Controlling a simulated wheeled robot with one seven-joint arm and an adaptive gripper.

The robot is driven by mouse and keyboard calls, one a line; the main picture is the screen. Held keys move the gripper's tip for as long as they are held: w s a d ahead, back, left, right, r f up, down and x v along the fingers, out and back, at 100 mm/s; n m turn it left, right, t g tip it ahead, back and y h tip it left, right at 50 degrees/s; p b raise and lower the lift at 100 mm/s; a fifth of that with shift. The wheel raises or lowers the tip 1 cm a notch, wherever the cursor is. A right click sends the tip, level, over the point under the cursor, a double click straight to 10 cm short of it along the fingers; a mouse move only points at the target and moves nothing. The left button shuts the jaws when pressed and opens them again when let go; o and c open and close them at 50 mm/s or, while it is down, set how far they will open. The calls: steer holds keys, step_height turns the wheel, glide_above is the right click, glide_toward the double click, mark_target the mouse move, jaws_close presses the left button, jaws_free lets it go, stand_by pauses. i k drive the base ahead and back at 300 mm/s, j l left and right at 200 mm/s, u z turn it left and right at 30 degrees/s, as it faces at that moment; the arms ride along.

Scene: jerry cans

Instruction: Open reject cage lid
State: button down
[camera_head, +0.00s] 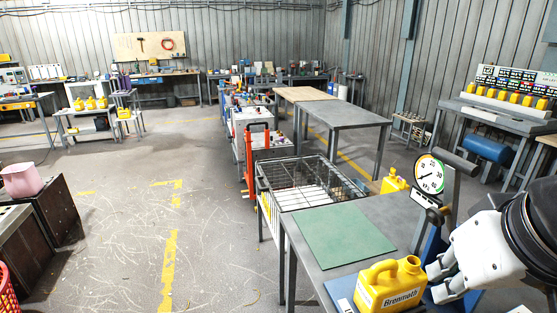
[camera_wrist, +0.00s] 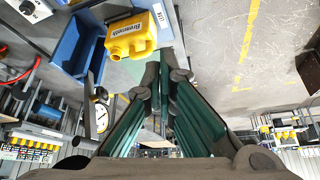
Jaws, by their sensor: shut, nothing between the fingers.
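The reject cage (camera_head: 262,188) is a grey-framed wire cage behind the near table in the head view. Wire mesh shows across its top and pale bars show inside; I cannot tell clearly how its lid lies. My gripper (camera_head: 437,283) is at the lower right of the head view, beside the yellow jerry can and well apart from the cage. In the wrist view my gripper (camera_wrist: 165,75) has its fingers together with nothing between them. The cage is not clearly seen in the wrist view.
A yellow jerry can (camera_head: 392,287) stands on the near table, by a green mat (camera_head: 345,235). A dial gauge (camera_head: 430,173) and a blue bin (camera_wrist: 75,45) are close to my arm. An orange-red upright (camera_head: 250,160) stands at the cage's far-left corner.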

mark_target(256, 179)
steer(key=i+j+u, duration=0.35)
steer(key=i, duration=0.45)
steer(key=i+u, duration=0.35)
steer(key=i, duration=0.4)
steer(key=i+l+u, duration=0.25)
steer(key=i+u, duration=0.15)
steer(key=i, duration=0.4)
